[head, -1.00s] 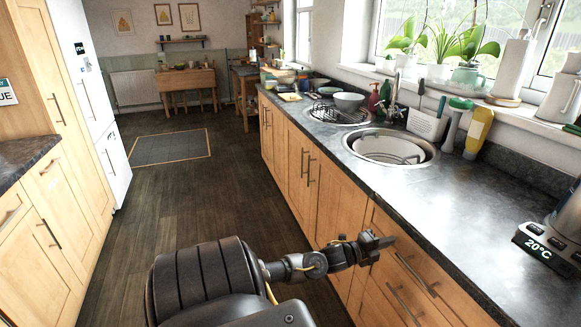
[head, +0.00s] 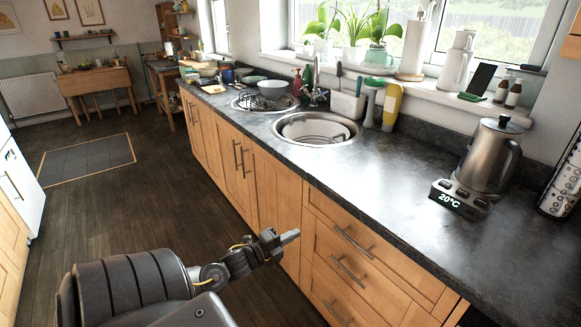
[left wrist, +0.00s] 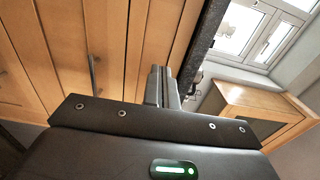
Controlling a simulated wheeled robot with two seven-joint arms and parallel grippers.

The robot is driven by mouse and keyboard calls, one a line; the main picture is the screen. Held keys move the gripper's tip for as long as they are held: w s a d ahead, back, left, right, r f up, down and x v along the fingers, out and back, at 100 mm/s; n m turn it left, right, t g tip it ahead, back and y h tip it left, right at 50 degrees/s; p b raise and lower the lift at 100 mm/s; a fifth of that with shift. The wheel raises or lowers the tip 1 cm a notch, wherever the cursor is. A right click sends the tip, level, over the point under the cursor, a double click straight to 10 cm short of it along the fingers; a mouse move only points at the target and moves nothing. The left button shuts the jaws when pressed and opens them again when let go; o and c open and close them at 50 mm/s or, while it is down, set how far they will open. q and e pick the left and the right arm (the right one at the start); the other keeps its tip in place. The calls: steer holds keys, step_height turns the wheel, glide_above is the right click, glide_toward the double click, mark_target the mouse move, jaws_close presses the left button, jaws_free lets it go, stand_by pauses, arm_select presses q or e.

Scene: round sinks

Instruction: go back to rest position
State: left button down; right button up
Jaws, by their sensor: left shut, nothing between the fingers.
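My left gripper (head: 289,238) is at the end of my left arm, in front of the wooden drawer fronts and below the worktop edge. It is shut and holds nothing. In the left wrist view its fingers (left wrist: 163,85) are together, with cupboard doors behind them. My right gripper does not show in any view.
The dark worktop (head: 400,190) runs along the right, above wooden drawers (head: 345,250). On it are a round sink (head: 318,141), a kettle (head: 490,155) on its base and a dish rack (head: 266,104). The dark floor (head: 130,205) to the left is clear around a grey mat (head: 88,165).

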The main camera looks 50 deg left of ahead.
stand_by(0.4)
arm_select(q)
steer(key=s+a+f+n+g+y, duration=0.2)
steer(key=s+a+f+n+g, duration=0.15)
steer(key=f, duration=0.65)
steer(key=s+a+f+n+g+y, duration=0.25)
steer(key=s+f+n, duration=0.2)
steer(key=f, duration=0.45)
steer(key=s+d+f+n+g, duration=0.2)
steer(key=s+f+n+g, duration=0.3)
steer(key=s+f, duration=0.9)
steer(key=s+d+f+n+g, duration=0.3)
steer(key=s+d+f+g, duration=0.1)
steer(key=s+d+f, duration=0.75)
steer(key=s+d+f+g+h, duration=0.1)
steer(key=s+d+f, duration=0.1)
steer(key=d, duration=0.4)
steer(key=s+d+f+h, duration=0.1)
steer(key=s+d+f, duration=0.2)
steer(key=d, duration=0.4)
steer(key=shift+s+d+g+h, duration=0.15)
steer(key=shift+s+g+h, duration=0.25)
steer(key=shift+s, duration=0.3)
